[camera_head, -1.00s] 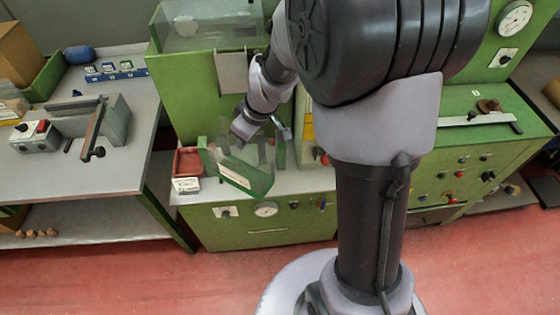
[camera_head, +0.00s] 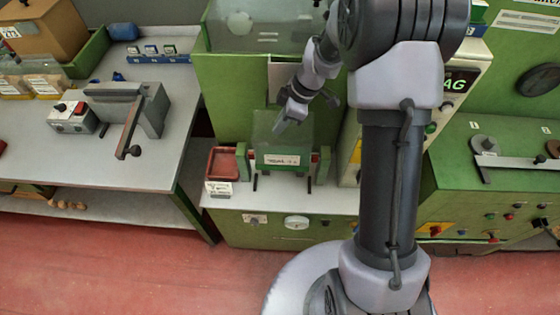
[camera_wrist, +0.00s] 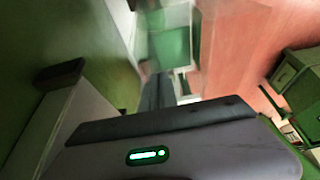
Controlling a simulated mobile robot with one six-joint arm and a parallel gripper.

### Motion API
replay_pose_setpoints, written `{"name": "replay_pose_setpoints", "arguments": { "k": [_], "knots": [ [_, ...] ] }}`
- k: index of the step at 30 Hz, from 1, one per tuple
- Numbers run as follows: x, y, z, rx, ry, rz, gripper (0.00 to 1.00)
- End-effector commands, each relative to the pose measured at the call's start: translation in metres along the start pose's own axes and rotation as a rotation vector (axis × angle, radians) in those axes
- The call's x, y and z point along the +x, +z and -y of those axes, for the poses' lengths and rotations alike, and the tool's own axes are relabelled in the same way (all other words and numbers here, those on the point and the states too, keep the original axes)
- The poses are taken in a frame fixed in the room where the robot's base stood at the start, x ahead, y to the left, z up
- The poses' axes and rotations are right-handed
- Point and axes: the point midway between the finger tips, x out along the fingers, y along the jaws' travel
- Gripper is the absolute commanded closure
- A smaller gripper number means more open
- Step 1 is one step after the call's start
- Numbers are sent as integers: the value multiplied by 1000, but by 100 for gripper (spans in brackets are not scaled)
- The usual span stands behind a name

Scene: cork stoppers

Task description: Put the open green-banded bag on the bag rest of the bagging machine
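The green-banded bag (camera_head: 283,135) is see-through, with a green band and a white label low on its front. In the head view it is upright and level at the bagging machine (camera_head: 230,95). The bag rest (camera_head: 325,165) shows as green side posts with red parts, one on each side of the bag. Whether the bag's base touches the rest is hidden. My gripper (camera_head: 284,124) is at the bag's upper edge, pointing down. The wrist view shows blurred clear and green surfaces (camera_wrist: 172,45) beyond my dark fingers (camera_wrist: 158,92). Whether the fingers grip the bag is unclear.
A red tray (camera_head: 223,162) with a white card stands just left of the rest. A grey table (camera_head: 130,165) on the left holds a sealer (camera_head: 125,110) and a control box. A white-fronted panel stands close to the right. The red floor (camera_head: 110,260) is clear in front.

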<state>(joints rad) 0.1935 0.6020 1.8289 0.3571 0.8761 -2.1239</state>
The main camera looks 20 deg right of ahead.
Motion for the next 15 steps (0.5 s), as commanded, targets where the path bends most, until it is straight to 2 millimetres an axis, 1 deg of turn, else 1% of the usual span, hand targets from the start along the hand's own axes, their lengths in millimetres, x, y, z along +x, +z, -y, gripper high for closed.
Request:
{"name": "replay_pose_setpoints", "arguments": {
  "k": [1, 3, 12, 15],
  "knots": [
    [13, 5, 0, 2, -2, 0, 100],
    [26, 11, 1, 1, -2, 0, 100],
    [85, 35, 1, 2, -2, 0, 100],
    [100, 41, 1, 3, -1, 0, 100]
  ]
}}
